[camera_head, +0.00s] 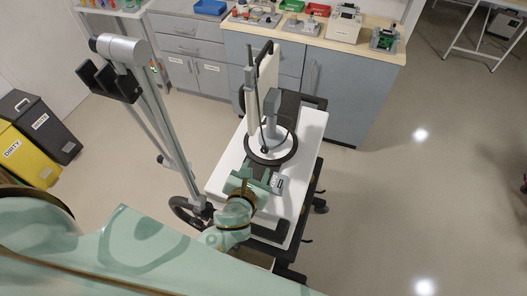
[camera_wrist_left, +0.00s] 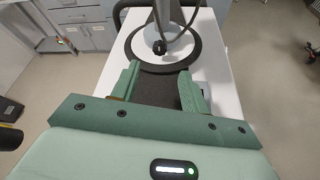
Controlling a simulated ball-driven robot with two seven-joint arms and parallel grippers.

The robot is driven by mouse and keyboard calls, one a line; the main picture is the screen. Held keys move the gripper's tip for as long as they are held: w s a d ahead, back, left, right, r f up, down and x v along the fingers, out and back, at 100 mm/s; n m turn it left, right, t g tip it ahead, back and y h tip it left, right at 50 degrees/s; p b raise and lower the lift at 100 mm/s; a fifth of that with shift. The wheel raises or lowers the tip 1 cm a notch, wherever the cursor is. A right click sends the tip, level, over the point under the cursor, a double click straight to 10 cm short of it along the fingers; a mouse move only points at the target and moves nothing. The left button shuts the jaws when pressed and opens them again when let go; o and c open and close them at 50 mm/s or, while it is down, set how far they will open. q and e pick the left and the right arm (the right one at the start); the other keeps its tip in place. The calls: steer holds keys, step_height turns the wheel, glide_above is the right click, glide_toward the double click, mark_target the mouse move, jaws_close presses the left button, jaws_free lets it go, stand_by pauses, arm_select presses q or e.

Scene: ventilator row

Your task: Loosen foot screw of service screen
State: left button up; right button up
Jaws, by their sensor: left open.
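The service screen (camera_head: 266,80) stands upright on a white cart top, seen nearly edge-on in the head view. Its grey column rises from a round white foot (camera_head: 283,152) with a black rim. A small black foot screw (camera_head: 264,150) sits at the near side of the column base; it also shows in the left wrist view (camera_wrist_left: 160,47). My left gripper (camera_head: 258,176) is open and empty, just on the near side of the foot. In the left wrist view its two green fingers (camera_wrist_left: 160,78) point towards the screw, apart from it. My right gripper is in neither view.
The white cart top (camera_head: 309,135) has free room right of the foot. A small grey device (camera_head: 278,183) lies close beside my left gripper. A cable hangs by the column. A grey stand pole (camera_head: 165,125) rises left of the cart. Cabinets stand behind.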

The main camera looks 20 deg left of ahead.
mark_target(264, 151)
arm_select(q)
steer(key=b+x, duration=0.1)
steer(key=x, duration=0.8)
steer(key=shift+w+f, duration=0.15)
steer(key=shift+w, duration=0.2)
steer(key=c, duration=1)
